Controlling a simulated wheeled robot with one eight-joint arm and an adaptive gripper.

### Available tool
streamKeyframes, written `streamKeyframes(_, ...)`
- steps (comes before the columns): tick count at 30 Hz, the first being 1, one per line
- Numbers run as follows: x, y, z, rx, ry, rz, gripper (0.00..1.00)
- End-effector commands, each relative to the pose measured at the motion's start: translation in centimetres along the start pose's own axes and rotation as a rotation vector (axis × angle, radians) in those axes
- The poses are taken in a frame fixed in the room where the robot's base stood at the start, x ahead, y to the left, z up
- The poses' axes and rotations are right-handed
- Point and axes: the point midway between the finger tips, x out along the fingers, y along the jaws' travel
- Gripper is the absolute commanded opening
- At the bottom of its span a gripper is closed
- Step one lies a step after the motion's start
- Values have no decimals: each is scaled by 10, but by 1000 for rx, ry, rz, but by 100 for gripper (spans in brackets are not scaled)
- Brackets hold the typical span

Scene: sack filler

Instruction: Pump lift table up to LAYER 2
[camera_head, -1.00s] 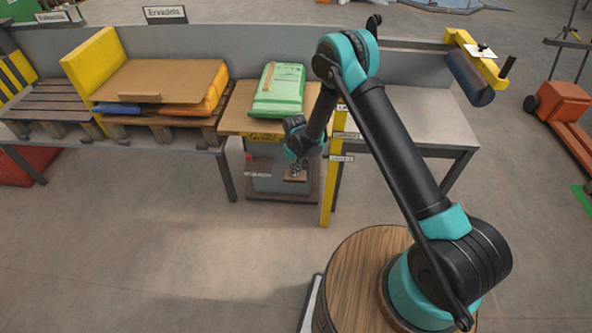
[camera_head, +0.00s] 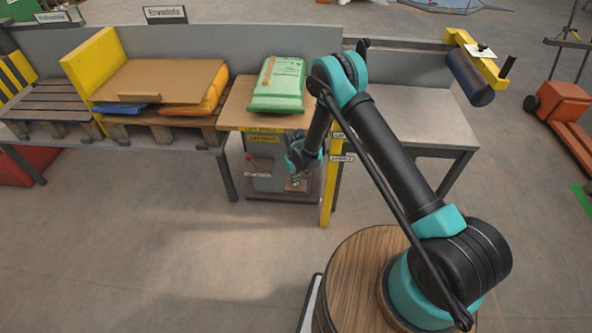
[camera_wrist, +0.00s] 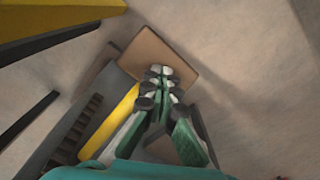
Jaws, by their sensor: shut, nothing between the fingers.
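The lift table (camera_head: 237,112) stands in the middle of the bench row, with a green sack (camera_head: 277,85) lying on its top. Below it is a grey base with a small brown pedal plate (camera_head: 301,186) at its front. My gripper (camera_head: 295,182) is shut and empty, pointing down at the pedal. In the wrist view the closed fingertips (camera_wrist: 158,72) lie over the brown pedal plate (camera_wrist: 163,47) and seem to touch it. The yellow layer post (camera_head: 328,196) stands just right of the table. My arm partly hides its labels, so the exact level is unclear.
Left of the lift table, a pallet (camera_head: 185,121) carries sacks under a brown sheet (camera_head: 160,80), beside a yellow board (camera_head: 95,65). A grey bench (camera_head: 420,115) stands to the right. The floor in front (camera_head: 150,230) is clear.

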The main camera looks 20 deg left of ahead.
Motion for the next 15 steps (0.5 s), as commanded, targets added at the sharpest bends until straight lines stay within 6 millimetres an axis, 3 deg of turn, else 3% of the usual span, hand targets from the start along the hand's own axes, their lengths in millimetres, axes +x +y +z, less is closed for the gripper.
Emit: streamKeyframes(15,-74,0,0,0,1,0,0)
